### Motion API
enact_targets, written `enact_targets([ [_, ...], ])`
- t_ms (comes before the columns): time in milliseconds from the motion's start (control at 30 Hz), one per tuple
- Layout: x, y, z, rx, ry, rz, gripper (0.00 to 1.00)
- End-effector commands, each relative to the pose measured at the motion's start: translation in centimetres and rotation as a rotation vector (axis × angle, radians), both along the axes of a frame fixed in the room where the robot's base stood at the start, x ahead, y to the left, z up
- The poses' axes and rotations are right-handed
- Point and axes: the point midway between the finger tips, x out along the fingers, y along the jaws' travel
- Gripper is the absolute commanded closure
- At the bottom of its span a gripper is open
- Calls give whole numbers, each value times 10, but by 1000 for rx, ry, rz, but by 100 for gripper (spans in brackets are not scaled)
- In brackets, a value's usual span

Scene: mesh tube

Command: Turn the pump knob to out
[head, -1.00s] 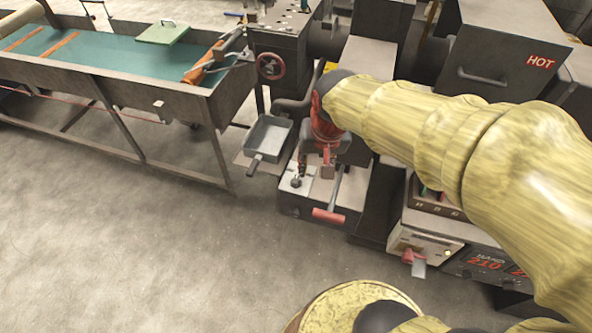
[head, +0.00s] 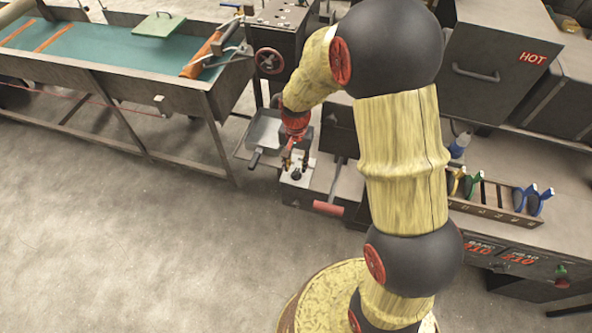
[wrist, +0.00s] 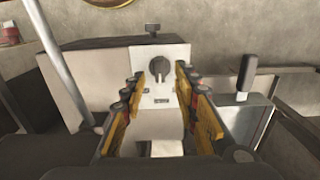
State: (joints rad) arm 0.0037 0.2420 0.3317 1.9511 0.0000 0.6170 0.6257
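The pump knob (wrist: 159,65) is a dark round knob with a pointer bar on a pale plate (wrist: 164,84), in the upper middle of the wrist view. A small label below it is too small to read. In the head view a small dark knob (head: 296,174) shows on a pale plate low on the machine. My gripper (wrist: 158,80) is open and empty, with its yellow-padded fingers on the left and right of the plate. The knob shows between and beyond the fingertips, apparently untouched. In the head view my gripper (head: 291,160) is just above the plate, small and partly unclear.
A red-handled lever (head: 328,208) stands right of the plate, and a grey pan (head: 266,130) is to its left. A rack (head: 495,212) of colored handles is further right. The floor in front is clear.

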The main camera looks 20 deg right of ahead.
Motion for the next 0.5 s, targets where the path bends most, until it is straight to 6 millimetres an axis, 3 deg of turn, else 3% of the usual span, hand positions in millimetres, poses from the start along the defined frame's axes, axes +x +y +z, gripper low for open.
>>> enact_targets([
  [200, -1, 0, -30, 0, 2, 1, 70],
  [500, 0, 0, -39, 0, 0, 1, 70],
])
